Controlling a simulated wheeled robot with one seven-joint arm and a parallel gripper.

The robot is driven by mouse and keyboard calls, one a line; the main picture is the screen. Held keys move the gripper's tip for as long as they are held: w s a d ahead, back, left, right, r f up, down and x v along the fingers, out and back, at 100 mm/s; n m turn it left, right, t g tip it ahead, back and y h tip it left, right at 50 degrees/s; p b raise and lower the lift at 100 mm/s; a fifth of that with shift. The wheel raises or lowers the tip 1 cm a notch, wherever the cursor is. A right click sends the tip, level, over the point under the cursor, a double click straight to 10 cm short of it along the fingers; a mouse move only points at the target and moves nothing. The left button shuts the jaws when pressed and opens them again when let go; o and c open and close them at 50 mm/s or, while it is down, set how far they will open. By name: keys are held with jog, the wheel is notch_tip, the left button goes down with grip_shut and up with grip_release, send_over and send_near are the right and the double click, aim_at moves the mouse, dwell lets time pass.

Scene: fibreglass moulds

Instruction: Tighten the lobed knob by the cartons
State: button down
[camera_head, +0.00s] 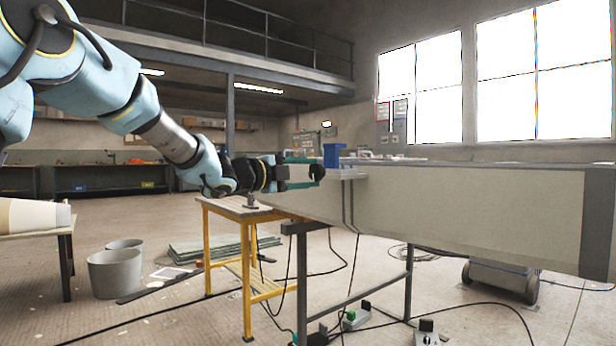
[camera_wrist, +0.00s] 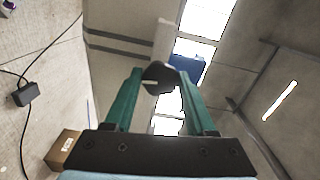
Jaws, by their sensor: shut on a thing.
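The dark lobed knob (camera_wrist: 159,78) sits between the two teal fingers of my gripper (camera_wrist: 160,82) in the wrist view, near their tips. In the head view my gripper (camera_head: 312,172) reaches right, level, to the left end of the long grey bench, and the dark knob (camera_head: 317,172) shows at its fingertips. The jaws are shut on the knob. A brown carton (camera_wrist: 63,148) shows at lower left in the wrist view. The knob's mounting is mostly hidden by the fingers in the head view.
A blue block (camera_head: 333,154) stands just beyond the fingertips. The long pale bench (camera_head: 460,200) fills the right. A yellow-framed stand (camera_head: 247,213) is below my wrist. Grey buckets (camera_head: 115,272) and cables lie on the floor at left and middle.

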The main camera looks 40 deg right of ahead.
jog(key=shift+w, duration=0.1)
jog(key=shift+c, duration=1.1)
grip_release()
jog(key=a+p, duration=0.1)
jog(key=a, duration=0.9)
jog(key=shift+w+a, duration=0.25)
jog(key=shift+a, duration=0.15)
